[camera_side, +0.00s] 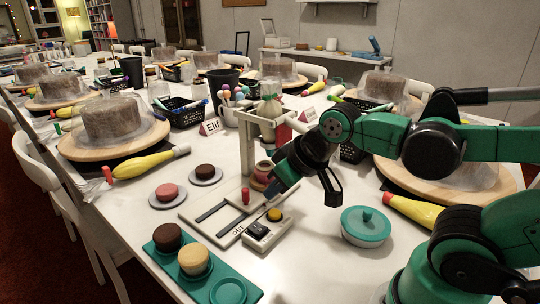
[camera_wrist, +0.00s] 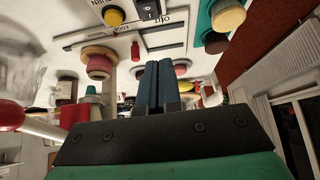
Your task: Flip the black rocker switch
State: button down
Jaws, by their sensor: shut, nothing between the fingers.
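The black rocker switch (camera_side: 257,228) sits on a small white control box (camera_side: 264,241) beside a round yellow button (camera_side: 274,214). In the wrist view the switch (camera_wrist: 149,10) is at the top edge, partly cut off, with the yellow button (camera_wrist: 114,16) to its left. My gripper (camera_side: 275,188) is above the table, behind the box in the side view and apart from the switch. In the wrist view its two blue fingers (camera_wrist: 158,85) are pressed together with nothing between them. Which way the switch is tilted is too small to tell.
A white slotted panel with a red knob (camera_side: 245,195) lies left of the box. A teal tray (camera_side: 176,262) with small cakes is in front. A teal-lidded bowl (camera_side: 366,226) stands right.

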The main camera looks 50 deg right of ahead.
dwell(0.4)
notch_tip(320, 180, up, 4)
jog(key=g, duration=0.7)
send_over(247, 217)
jog(key=s+a, duration=0.4)
jog(key=shift+d+f, duration=0.1)
jog(key=shift+f, duration=0.05)
notch_tip(247, 217, down, 14)
